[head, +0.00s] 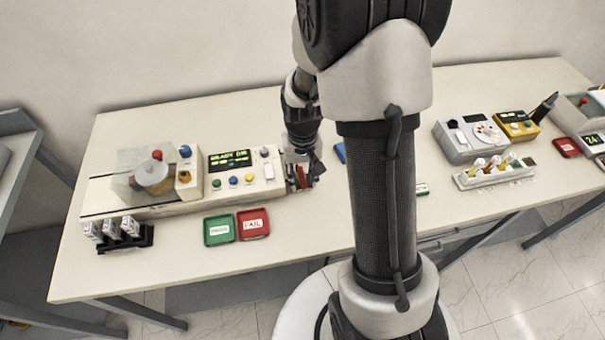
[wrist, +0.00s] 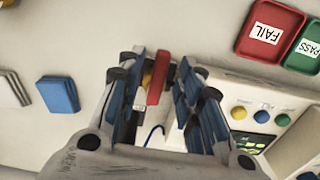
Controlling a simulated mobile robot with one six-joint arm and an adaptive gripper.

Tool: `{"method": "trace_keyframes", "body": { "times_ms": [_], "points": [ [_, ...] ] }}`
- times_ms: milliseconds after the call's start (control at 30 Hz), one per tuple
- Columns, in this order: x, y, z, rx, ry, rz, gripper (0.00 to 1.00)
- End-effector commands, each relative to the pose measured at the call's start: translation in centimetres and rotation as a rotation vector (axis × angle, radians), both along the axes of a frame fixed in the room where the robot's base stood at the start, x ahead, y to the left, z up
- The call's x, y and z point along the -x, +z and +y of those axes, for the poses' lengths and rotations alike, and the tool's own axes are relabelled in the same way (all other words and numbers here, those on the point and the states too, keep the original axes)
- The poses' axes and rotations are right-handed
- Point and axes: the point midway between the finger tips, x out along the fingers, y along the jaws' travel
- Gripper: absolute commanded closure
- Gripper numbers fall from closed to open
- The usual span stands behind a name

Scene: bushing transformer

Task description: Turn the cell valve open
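My gripper (wrist: 160,70) is open in the wrist view, with its two blue-padded fingers apart. A red bar-shaped handle (wrist: 159,82) stands between the fingers, with a small pale fitting beside it; it looks like the valve handle, but no label shows. I see no clear grip on it. In the head view my gripper (head: 301,170) points down at the right end of the control unit (head: 232,163), and red parts show among its fingers. The test cell (head: 150,178), a clear pot with a red knob, stands at the left of that unit.
Green (head: 219,229) and red FAIL (head: 253,223) trays lie in front of the unit. A blue block (wrist: 58,94) lies on the table beside the gripper. A rack of vials (head: 120,234) stands front left. More instruments (head: 470,135) stand at the right.

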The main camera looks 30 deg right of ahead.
Motion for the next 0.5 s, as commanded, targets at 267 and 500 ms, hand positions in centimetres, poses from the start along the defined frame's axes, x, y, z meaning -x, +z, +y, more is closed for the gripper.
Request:
{"method": "trace_keyframes", "body": {
  "times_ms": [267,500],
  "points": [
    [0.0,0.6,0.0,0.001,0.001,-0.002,0.67],
    [-0.2,5.0,0.0,0.002,0.001,-0.007,0.67]
  ]
}}
